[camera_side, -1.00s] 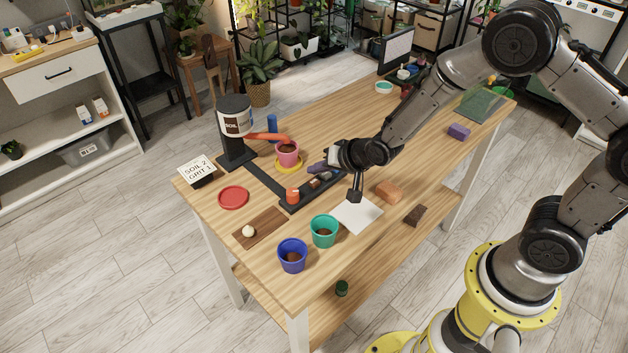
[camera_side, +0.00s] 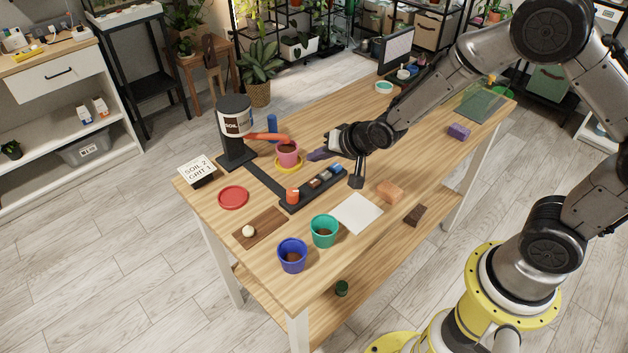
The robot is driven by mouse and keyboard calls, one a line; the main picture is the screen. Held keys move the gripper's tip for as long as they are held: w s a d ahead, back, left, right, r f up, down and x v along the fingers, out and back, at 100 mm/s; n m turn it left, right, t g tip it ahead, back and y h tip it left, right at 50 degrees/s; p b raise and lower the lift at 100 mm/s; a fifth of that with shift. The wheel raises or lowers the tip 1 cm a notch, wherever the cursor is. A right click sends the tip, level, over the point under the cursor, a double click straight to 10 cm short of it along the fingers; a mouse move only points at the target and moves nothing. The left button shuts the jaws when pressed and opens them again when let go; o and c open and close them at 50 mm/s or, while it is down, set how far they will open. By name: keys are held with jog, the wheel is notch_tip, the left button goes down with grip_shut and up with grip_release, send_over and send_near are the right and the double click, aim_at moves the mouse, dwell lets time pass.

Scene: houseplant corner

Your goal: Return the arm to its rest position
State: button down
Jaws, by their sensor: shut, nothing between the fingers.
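My gripper (camera_side: 357,181) is in the side view, above the wooden table (camera_side: 395,208) near its middle. It points down, shut and empty, apart from the things on the table. Below it are a white sheet (camera_side: 357,214) and a black rack (camera_side: 290,204) with several small coloured items.
A soil dispenser (camera_side: 235,121) stands at the left, with a pink pot (camera_side: 287,155) on a yellow saucer (camera_side: 288,169). A blue pot (camera_side: 292,262), a teal pot (camera_side: 324,238), a red saucer (camera_side: 233,197) and a brown board (camera_side: 262,229) are near the front.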

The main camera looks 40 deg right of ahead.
notch_tip(320, 180, up, 12)
jog(key=w+d+t, duration=0.1)
jog(key=w+t, duration=0.1)
jog(key=s+d+r+n, duration=0.1)
jog(key=s+d+r, duration=0.2)
jog(key=s+r, duration=0.75)
jog(key=s+f+n+g, duration=0.2)
jog(key=s+n, duration=0.1)
jog(key=s, duration=0.7)
jog(key=s+f+n+g+h, duration=0.1)
jog(key=s+f+n+g, duration=0.1)
jog(key=s, duration=0.9)
jog(key=shift+s+d+n+g, duration=0.2)
jog(key=shift+d+n+g, duration=0.15)
jog(key=shift+n+g, duration=0.5)
